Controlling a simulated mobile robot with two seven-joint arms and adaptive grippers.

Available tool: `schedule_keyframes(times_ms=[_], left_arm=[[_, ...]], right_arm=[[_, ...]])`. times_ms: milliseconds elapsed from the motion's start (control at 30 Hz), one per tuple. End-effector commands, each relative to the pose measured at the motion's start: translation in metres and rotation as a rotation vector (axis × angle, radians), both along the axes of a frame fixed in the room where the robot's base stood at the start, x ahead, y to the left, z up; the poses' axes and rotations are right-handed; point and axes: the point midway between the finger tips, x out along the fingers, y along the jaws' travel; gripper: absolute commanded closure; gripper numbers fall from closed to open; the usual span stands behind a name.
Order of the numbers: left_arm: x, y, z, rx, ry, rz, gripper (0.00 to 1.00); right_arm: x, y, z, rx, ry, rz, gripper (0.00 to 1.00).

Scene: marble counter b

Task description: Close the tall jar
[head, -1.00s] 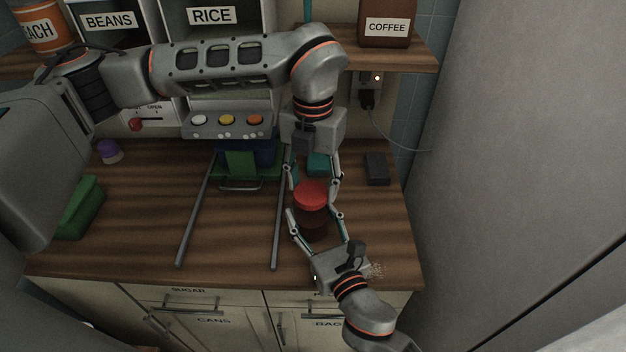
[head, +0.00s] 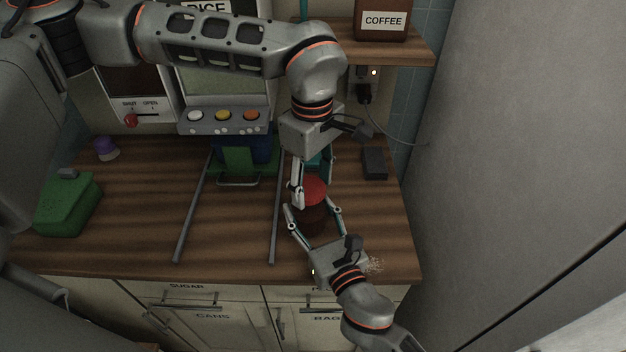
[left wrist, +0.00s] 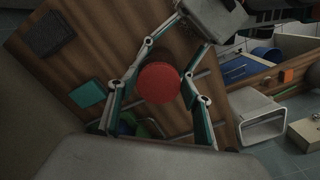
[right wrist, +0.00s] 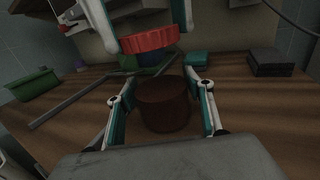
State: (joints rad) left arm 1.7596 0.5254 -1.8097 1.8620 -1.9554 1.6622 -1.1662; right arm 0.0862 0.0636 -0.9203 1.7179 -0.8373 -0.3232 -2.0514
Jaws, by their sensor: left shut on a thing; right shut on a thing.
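The tall jar (head: 312,218) is a dark brown cylinder upright on the wooden counter; it also shows in the right wrist view (right wrist: 163,108). My right gripper (head: 311,206) is shut on the jar from the front, one finger on each side. The red lid (head: 315,189) is in my left gripper (head: 311,187), which is shut on it from behind and above. In the right wrist view the lid (right wrist: 150,40) shows above the jar with a visible gap.
A dark block (head: 375,163) and a teal block (right wrist: 197,59) lie behind the jar. Two grey rails (head: 192,215) run along the counter from a green tray. A green box (head: 68,203) is at left. A grey wall (head: 520,150) bounds the right.

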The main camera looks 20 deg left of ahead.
Motion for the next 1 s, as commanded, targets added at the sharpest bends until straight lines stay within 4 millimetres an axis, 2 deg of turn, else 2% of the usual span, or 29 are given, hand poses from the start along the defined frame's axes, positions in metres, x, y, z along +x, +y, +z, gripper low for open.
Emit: schedule_keyframes(times_ms=[200, 333, 467, 500, 567, 1000], left_arm=[[-0.0029, 0.0019, 0.0016, 0.001, -0.004, -0.403, 0.6], [-0.0043, 0.0034, 0.001, -0.001, -0.002, -0.597, 0.6], [-0.0045, 0.0031, 0.0007, -0.002, -0.001, -0.596, 0.6], [-0.0044, 0.003, 0.0008, -0.002, -0.001, -0.595, 0.48], [-0.0044, 0.003, 0.0007, -0.002, -0.001, -0.594, 0.34], [-0.0039, 0.0034, 0.0054, 0.0, -0.002, -0.591, 0.34]], right_arm=[[-0.0002, -0.0001, -0.0009, -0.001, 0.002, 0.0, 1.0], [-0.0002, -0.0001, -0.001, -0.001, 0.002, 0.0, 1.0], [-0.0002, -0.0001, -0.001, -0.001, 0.002, 0.0, 1.0], [-0.0002, -0.0001, -0.0011, -0.001, 0.002, 0.0, 1.0], [-0.0002, -0.0001, -0.0011, -0.001, 0.002, 0.0, 1.0], [-0.0002, -0.0001, -0.0011, -0.001, 0.002, 0.0, 1.0]])
